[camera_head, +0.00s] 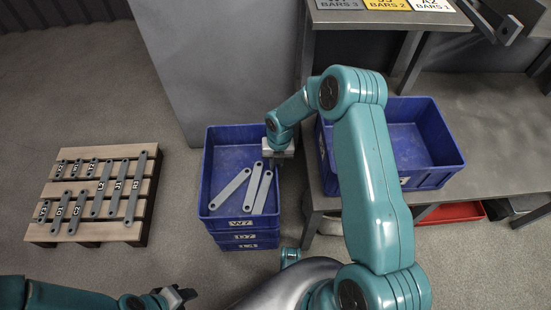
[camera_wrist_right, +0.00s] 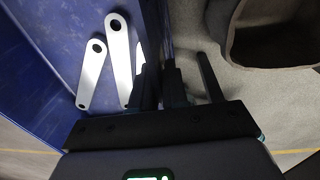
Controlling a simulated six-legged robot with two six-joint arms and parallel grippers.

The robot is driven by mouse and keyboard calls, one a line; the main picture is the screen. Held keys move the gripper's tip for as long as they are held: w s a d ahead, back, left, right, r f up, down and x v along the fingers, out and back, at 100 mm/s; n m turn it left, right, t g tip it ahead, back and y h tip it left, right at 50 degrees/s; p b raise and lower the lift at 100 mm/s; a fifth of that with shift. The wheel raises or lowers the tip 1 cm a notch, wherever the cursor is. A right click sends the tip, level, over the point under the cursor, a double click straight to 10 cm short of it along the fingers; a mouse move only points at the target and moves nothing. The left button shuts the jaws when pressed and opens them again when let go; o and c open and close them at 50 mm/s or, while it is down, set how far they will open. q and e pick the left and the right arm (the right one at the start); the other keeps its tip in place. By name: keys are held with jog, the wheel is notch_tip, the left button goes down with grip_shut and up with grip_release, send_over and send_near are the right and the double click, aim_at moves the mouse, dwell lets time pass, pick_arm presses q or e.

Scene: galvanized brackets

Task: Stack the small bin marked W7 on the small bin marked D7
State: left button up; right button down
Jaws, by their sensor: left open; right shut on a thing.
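The blue small bin W7 (camera_head: 205,180) is on top of the stack, its label facing the front. It holds three grey bars (camera_head: 262,190). The blue small bin D7 (camera_head: 265,237) is directly below it, and W7 looks level and lined up on it. My right gripper (camera_head: 278,160) is at W7's right rim, shut on its side wall. In the right wrist view its fingers (camera_wrist_right: 172,85) straddle the bin wall (camera_wrist_right: 168,30), with bars inside to the left. My left gripper (camera_head: 184,296) is open and empty at the bottom, left of the stack.
A third blue bin (camera_head: 262,246) is under D7; its label is unclear. A wooden pallet (camera_head: 90,235) with several labelled bars lies at left. Another blue bin (camera_head: 425,140) stands on a grey bench (camera_head: 490,150) at right. A red tray (camera_head: 455,212) is below the bench.

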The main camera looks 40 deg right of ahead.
jog(key=shift+w+f, duration=0.1)
jog(key=shift+f, duration=0.85)
jog(key=shift+r, duration=0.15)
jog(key=c, duration=1.1)
grip_release()
jog(key=shift+c, duration=0.2)
notch_tip(320, 180, up, 12)
jog(key=d+p, duration=0.1)
jog(key=p, duration=0.3)
jog(key=shift+s, duration=0.2)
